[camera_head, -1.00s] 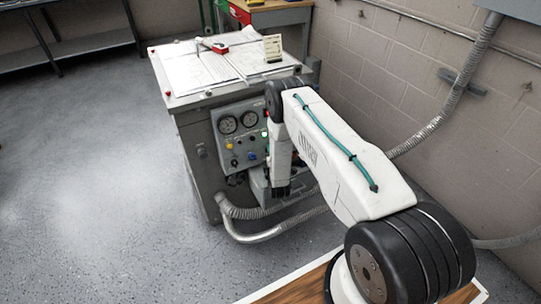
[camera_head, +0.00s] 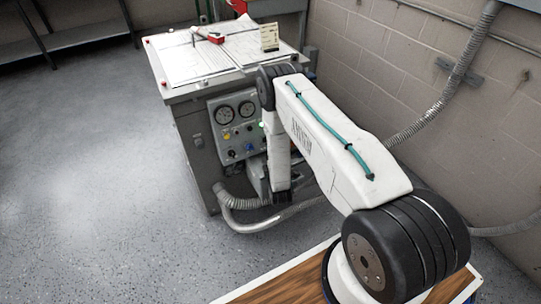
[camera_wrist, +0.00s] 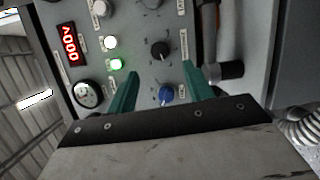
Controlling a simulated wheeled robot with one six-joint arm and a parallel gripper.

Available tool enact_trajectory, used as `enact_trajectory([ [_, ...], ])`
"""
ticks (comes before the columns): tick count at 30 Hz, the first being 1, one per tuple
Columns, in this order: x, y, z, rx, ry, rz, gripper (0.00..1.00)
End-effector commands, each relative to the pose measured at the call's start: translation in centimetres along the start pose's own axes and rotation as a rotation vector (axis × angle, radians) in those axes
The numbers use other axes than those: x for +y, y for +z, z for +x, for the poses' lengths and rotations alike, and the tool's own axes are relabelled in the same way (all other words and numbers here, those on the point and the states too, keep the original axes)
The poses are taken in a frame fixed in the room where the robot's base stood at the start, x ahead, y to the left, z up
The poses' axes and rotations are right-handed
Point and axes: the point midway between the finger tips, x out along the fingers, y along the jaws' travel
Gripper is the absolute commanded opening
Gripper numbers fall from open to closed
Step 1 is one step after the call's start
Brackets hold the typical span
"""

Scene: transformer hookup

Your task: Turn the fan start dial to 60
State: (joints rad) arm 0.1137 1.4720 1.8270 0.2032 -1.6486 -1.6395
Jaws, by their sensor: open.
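The grey control panel (camera_head: 237,127) is on the front of a cabinet. In the wrist view it carries a black knob (camera_wrist: 160,50), a blue knob (camera_wrist: 166,95), pale knobs (camera_wrist: 101,8) and a small round gauge or dial (camera_wrist: 88,95). The labels are too small to read, so I cannot tell which one is the fan start dial. My gripper (camera_wrist: 160,68) is open and empty. Its green fingers stand either side of the black and blue knobs, and I cannot tell how far off the panel they are. In the head view my arm hides the panel's right side and the fingers.
A red digital display (camera_wrist: 69,43) and two lit buttons (camera_wrist: 113,50) sit left of the knobs. Grey flexible conduits (camera_head: 235,200) curve low at the cabinet's front. Papers (camera_head: 190,60) and a red tool (camera_head: 213,37) lie on top. The floor to the left is clear.

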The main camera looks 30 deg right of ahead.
Motion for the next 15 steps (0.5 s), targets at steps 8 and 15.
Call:
enact_trajectory([
  [8, -1.0, 3.9, 0.4, -0.041, -0.008, 0.021, 0.52],
  [15, -1.7, 5.6, 0.9, 0.059, 0.006, 0.520, 0.52],
])
